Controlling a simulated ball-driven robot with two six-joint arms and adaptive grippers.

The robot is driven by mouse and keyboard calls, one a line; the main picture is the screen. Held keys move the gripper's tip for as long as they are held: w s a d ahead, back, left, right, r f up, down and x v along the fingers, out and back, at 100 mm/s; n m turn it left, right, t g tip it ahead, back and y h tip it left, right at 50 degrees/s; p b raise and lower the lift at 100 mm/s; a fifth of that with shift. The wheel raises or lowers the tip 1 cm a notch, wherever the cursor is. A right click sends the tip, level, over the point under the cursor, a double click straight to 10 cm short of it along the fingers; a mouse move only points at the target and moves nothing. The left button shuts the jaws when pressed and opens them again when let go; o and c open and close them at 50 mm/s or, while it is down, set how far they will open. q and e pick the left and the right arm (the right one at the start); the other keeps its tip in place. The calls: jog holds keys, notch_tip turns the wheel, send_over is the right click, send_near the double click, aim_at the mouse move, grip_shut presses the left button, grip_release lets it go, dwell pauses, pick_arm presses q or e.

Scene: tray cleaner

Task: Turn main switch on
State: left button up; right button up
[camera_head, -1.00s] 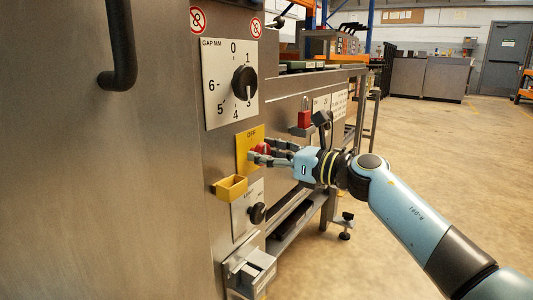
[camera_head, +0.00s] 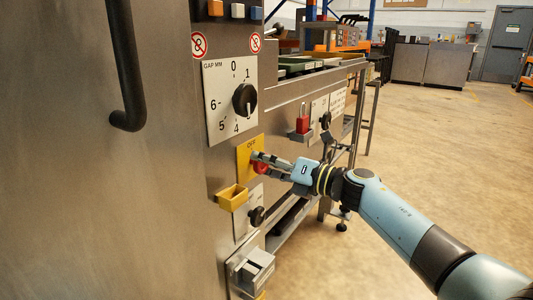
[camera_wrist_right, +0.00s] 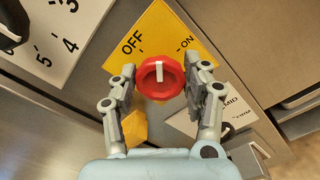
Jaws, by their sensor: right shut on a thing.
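The main switch is a red round knob (camera_wrist_right: 160,77) with a white pointer line, on a yellow plate (camera_wrist_right: 177,27) marked OFF and ON. In the right wrist view the pointer line stands between the OFF and ON marks. The knob (camera_head: 260,168) also shows in the head view, partly hidden by the fingers, on its yellow plate (camera_head: 246,147). My right gripper (camera_wrist_right: 158,82) is shut on the knob, one finger on each side of it. The right gripper (camera_head: 262,163) reaches the panel from the right in the head view. My left gripper is not in view.
A gap dial (camera_head: 245,99) sits above the switch. A yellow open-topped box (camera_head: 232,197) juts out just below left, with a black knob (camera_head: 257,216) beneath. A red padlock (camera_head: 302,123) hangs to the right. A black handle (camera_head: 127,70) is at left. The floor at right is open.

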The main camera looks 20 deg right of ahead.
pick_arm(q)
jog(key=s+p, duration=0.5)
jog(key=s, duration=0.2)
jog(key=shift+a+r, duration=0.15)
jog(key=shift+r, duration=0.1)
pick_arm(e)
jog(key=shift+d+f+m, duration=0.1)
jog(key=shift+f+m, duration=0.05)
jog(key=shift+m, duration=4.45)
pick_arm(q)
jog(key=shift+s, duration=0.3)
pick_arm(e)
jog(key=o, duration=0.9)
jog(key=shift+o, duration=1.1)
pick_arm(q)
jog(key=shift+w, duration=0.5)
